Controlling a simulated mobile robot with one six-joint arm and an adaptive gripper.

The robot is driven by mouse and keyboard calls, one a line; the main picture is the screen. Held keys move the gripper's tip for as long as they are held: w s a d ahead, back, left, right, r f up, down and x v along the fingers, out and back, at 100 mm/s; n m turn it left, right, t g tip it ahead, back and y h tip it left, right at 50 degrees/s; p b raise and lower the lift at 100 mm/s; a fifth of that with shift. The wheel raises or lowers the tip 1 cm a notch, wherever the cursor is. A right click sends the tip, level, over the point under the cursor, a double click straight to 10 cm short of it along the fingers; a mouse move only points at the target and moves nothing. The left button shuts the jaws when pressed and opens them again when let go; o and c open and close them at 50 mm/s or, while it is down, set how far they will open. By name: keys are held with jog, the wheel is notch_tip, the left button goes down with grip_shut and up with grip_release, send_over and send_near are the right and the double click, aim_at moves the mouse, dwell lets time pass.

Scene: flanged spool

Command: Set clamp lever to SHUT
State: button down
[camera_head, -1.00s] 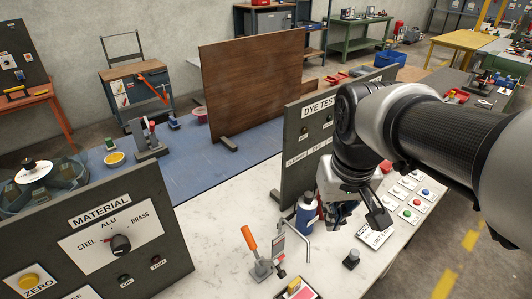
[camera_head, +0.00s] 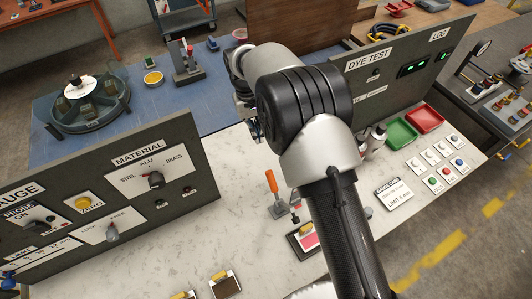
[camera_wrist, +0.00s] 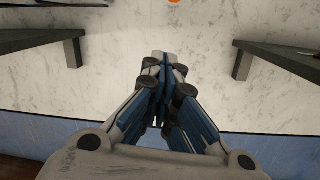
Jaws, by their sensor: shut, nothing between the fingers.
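The clamp lever has an orange handle (camera_head: 271,181) and stands nearly upright on a grey metal clamp (camera_head: 280,209) on the pale marbled bench (camera_head: 235,165). Part of the clamp's right side is hidden by my arm. My gripper (camera_head: 257,131) is mostly hidden behind my arm in the head view, beyond the clamp and apart from the lever. In the wrist view my gripper (camera_wrist: 164,60) is shut and empty, with its fingers together over the bench. A small orange tip of the handle (camera_wrist: 174,2) shows at that view's top edge, ahead of the fingers.
The MATERIAL panel (camera_head: 165,205) stands left of the clamp, and the DYE TEST panel (camera_head: 410,70) stands at the right. A red-faced block (camera_head: 304,239) lies in front of the clamp. Bottles (camera_head: 372,142) stand right of my arm. The bench between the MATERIAL panel and clamp is clear.

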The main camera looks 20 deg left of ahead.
jog(key=s+d+f, duration=0.3)
jog(key=f, duration=0.5)
jog(key=shift+d, duration=0.4)
jog(key=shift+s, duration=0.1)
dwell(0.4)
